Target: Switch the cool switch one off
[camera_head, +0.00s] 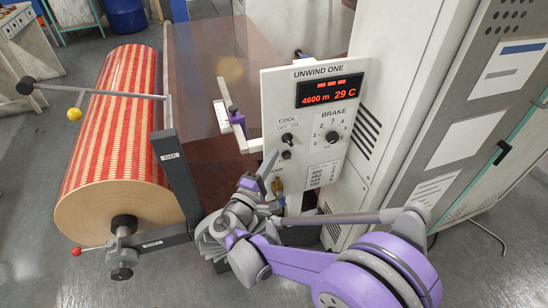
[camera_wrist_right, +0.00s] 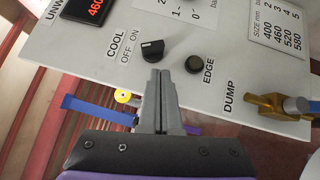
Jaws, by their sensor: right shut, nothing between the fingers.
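The cool switch (camera_head: 287,138) is a small dark knob under the word COOL and the OFF and ON marks on the UNWIND ONE panel (camera_head: 304,76). In the right wrist view the cool switch (camera_wrist_right: 152,50) shows as a black knob with a white mark, but I cannot tell which label the mark points to. My right gripper (camera_head: 271,163) is shut and empty, low at the panel's left edge. In the right wrist view its fingertips (camera_wrist_right: 160,72) lie just below the knob, with a small gap seen between. My left gripper is not in view.
The round EDGE button (camera_wrist_right: 194,64) is close to the fingertips' right. The brass DUMP valve (camera_wrist_right: 275,103) sticks out farther right. The BRAKE knob (camera_head: 332,137) sits right of the switch. A red-and-cream striped roll (camera_head: 112,130) stands at left, beside a dark frame (camera_head: 178,180).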

